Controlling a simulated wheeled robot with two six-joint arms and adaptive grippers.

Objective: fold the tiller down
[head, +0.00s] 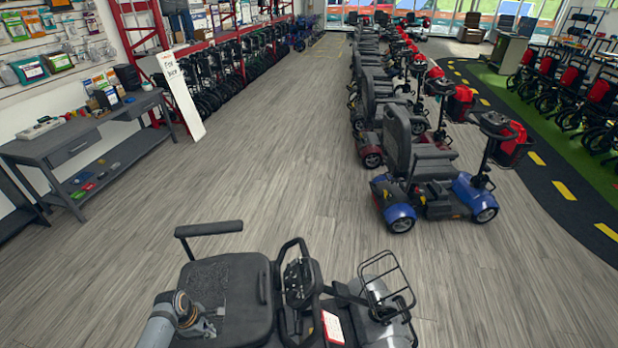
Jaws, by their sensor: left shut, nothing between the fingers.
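A scooter stands close in front of me at the bottom of the head view. Its tiller (299,283) has a dark looped handlebar and control panel beside the seat's right edge. From above I cannot tell the tiller's exact angle. The black padded seat (236,285) is left of it. My left gripper (206,327) is shut and empty, over the seat's lower part, apart from the tiller and to its left. The tiller's lower end is partly hidden. My right gripper is not in view.
A wire basket (386,283) is at the scooter's right end, above a silver front body (388,328). An armrest (208,229) sticks up behind the seat. A blue scooter (433,185) heads a parked row. A grey workbench (85,140) stands left. The middle floor is clear.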

